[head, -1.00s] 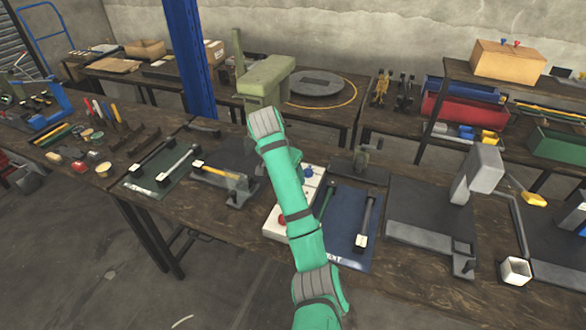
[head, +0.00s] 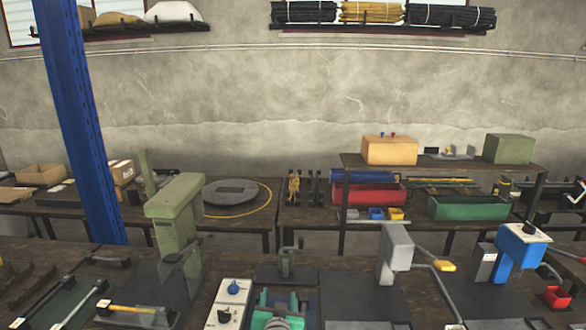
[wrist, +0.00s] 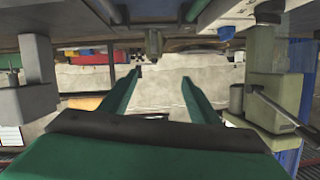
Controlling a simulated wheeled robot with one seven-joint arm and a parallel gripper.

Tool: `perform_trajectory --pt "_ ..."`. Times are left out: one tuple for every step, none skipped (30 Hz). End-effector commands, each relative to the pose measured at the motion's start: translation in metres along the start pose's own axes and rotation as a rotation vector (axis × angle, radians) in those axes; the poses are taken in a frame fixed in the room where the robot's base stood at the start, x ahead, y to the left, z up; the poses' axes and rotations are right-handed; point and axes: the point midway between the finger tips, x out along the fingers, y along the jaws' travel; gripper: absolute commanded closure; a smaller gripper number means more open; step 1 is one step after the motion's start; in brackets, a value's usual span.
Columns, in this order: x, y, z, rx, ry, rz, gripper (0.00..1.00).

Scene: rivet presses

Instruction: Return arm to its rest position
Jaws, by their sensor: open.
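My teal arm shows only as a small part at the bottom centre of the head view, with my gripper (head: 279,302) low in front of the bench. In the wrist view my gripper (wrist: 160,77) has its two green fingers spread wide, with nothing between them. The wrist picture is upside down, with the bench and presses hanging from the top. Most of the arm is out of view.
A green press (head: 176,222) stands left of the arm, with a grey press (head: 396,250) and a blue press (head: 522,247) to the right. A white control box (head: 231,292) is just left of my gripper. A blue post (head: 82,130) rises at left.

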Motion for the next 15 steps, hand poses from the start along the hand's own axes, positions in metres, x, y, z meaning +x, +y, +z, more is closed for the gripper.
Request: perform_trajectory --pt "-0.013 0.025 0.0 -0.02 0.057 0.028 0.44" --pt "-0.021 0.038 -0.002 -0.038 0.094 0.044 0.44" --pt "-0.033 0.055 -0.005 -0.063 0.142 0.064 0.44" --pt "-0.043 0.067 -0.007 -0.082 0.175 0.083 0.44" --pt "-0.052 0.078 -0.007 -0.101 0.205 0.099 0.44" --pt "-0.065 0.091 -0.006 -0.127 0.241 0.119 0.44" --pt "-0.075 0.099 -0.005 -0.145 0.264 0.132 0.44" --pt "-0.084 0.106 -0.003 -0.163 0.284 0.145 0.44" --pt "-0.097 0.114 0.002 -0.185 0.307 0.158 0.44" --pt "-0.106 0.119 0.006 -0.2 0.319 0.166 0.44" --pt "-0.114 0.123 0.011 -0.211 0.329 0.173 0.44" --pt "-0.125 0.127 0.02 -0.226 0.337 0.179 0.44" --pt "-0.133 0.128 0.027 -0.235 0.341 0.181 0.44" --pt "-0.14 0.129 0.034 -0.241 0.343 0.18 0.44" --pt "-0.149 0.129 0.046 -0.247 0.34 0.178 0.44"
